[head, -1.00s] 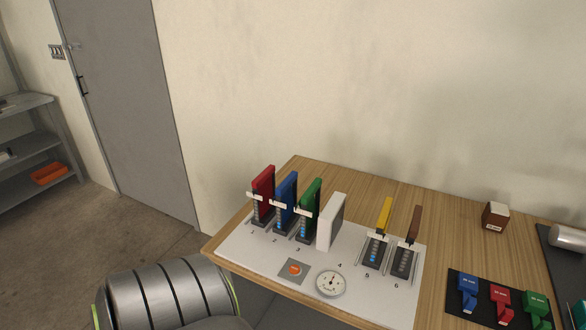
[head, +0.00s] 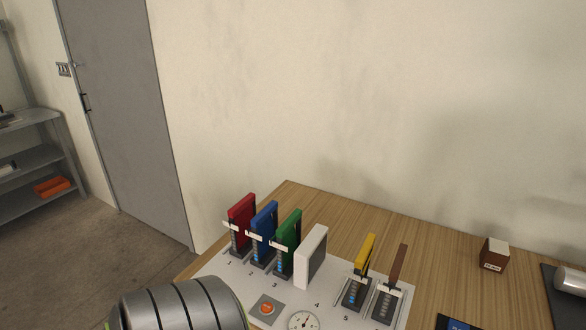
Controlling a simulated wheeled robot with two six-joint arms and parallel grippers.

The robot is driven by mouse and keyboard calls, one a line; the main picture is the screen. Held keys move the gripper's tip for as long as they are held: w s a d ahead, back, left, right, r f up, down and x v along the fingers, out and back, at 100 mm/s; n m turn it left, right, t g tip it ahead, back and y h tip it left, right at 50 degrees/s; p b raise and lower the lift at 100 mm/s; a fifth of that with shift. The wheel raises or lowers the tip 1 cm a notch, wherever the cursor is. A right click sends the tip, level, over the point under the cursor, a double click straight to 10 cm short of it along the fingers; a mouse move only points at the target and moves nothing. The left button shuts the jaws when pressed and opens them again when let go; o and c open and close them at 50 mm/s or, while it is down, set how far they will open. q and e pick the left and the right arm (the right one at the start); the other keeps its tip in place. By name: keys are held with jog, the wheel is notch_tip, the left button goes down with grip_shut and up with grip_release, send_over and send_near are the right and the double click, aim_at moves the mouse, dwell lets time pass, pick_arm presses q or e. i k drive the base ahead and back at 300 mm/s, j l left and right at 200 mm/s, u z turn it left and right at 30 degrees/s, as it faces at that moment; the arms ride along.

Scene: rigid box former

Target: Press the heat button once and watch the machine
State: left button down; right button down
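The machine is a white panel (head: 222,272) on the wooden table, with numbered stations. Red (head: 241,208), blue (head: 263,220) and green (head: 288,232) plates stand upright at stations 1 to 3. A white block (head: 311,257) stands by station 4. A yellow piece (head: 364,256) and a brown piece (head: 397,268) stand at stations 5 and 6. An orange round button (head: 267,308) sits on a grey square at the panel's front. A round dial gauge (head: 302,322) is right of it, cut by the bottom edge. Neither gripper shows; only a grey arm link of mine is at the lower left.
A brown box with a white top (head: 494,254) stands at the table's right. A dark mat (head: 566,297) with a metal cylinder (head: 571,280) is at the right edge. A grey door (head: 125,110) and shelf (head: 40,155) are at the left.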

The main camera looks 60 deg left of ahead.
aim_at(266, 306)
jog(key=i, duration=0.65)
jog(key=u, duration=2.25)
